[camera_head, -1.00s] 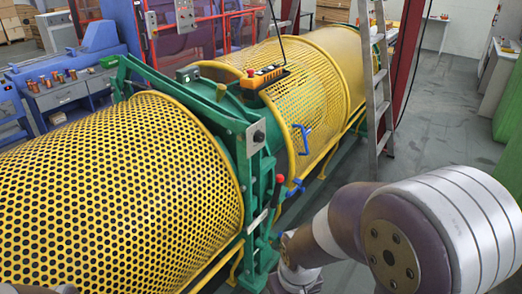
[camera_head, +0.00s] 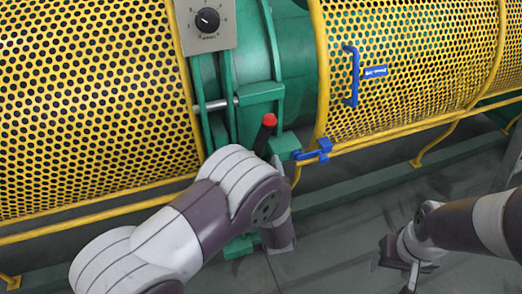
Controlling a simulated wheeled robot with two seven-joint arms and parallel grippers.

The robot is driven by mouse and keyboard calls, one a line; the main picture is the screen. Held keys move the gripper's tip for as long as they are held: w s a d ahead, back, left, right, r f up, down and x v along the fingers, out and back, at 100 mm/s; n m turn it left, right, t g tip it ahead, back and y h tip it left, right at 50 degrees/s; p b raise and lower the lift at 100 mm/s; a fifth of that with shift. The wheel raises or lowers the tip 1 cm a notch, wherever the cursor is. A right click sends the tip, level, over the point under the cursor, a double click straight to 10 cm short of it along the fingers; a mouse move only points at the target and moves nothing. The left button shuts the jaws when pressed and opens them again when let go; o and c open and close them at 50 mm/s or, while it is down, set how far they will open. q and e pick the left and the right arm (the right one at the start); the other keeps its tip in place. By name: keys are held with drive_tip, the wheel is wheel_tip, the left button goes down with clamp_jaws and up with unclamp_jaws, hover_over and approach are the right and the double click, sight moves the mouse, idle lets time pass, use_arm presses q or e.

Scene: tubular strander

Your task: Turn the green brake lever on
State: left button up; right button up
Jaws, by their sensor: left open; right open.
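A dark lever with a red knob (camera_head: 268,125) stands tilted on the green machine frame (camera_head: 262,50), beside a green block (camera_head: 261,92); its lower end is hidden behind my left arm. It is the only knobbed lever I see by the frame, and I cannot tell whether it is on or off. My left gripper (camera_head: 281,243) hangs below and in front of the lever, apart from it; its fingers are hard to make out. My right gripper (camera_head: 402,268) is open and empty, low at the right over the floor, away from the lever.
Yellow perforated guards (camera_head: 90,90) lie on both sides of the frame. A blue handle (camera_head: 352,77) is on the right guard (camera_head: 420,60), and a blue latch (camera_head: 315,152) sits near the lever. A grey dial panel (camera_head: 207,22) is above. The floor (camera_head: 350,225) at lower right is open.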

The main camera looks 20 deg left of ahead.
sight(260, 149)
use_arm(q)
drive_tip(key=b+x, duration=0.1)
drive_tip(key=x, duration=0.4)
drive_tip(key=shift+a+f, duration=0.1)
drive_tip(key=shift+a, duration=0.15)
drive_tip(key=shift+x, duration=0.8)
